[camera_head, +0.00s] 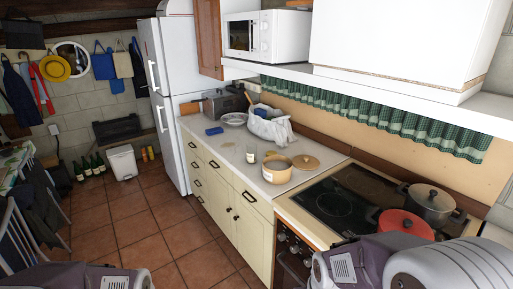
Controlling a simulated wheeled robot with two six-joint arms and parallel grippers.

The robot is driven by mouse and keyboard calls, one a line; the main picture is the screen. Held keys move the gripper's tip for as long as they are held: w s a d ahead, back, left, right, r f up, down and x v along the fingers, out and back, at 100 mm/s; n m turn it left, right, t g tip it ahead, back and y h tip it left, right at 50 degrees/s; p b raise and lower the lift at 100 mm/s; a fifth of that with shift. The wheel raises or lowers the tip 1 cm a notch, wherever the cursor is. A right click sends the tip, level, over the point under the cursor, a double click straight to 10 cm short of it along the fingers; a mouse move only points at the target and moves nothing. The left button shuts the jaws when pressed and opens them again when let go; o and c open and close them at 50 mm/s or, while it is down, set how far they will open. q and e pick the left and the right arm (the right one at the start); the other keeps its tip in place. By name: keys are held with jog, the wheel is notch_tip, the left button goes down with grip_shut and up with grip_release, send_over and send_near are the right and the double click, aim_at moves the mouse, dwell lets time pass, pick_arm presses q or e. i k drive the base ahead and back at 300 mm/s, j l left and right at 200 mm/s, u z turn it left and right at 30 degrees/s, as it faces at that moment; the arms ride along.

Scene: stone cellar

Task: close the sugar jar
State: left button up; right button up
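A tan, round jar with a white label (277,170), which looks like the sugar jar, stands upright on the white counter (235,170). Its top is open. A round wooden lid with a knob (306,161) lies on the counter just to the right of the jar, close beside it. I cannot make out the jar's contents. Parts of my own arms show at the bottom left and bottom right edges, well short of the jar. Neither gripper is in view.
A drinking glass (251,154) stands left of the jar. A white bag (268,125), a plate (234,119) and a blue item (214,131) lie further back. Right of the lid is the stove (335,205) with a red-lidded pan (405,224) and a steel pot (432,203).

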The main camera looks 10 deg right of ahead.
aim_at(252, 153)
jog(key=i+j, duration=0.25)
jog(key=i, duration=0.2)
jog(key=i+j, duration=0.3)
jog(key=i, duration=0.15)
jog(key=i+j, duration=0.25)
jog(key=i, duration=0.2)
jog(key=i+j, duration=0.25)
jog(key=i, duration=0.2)
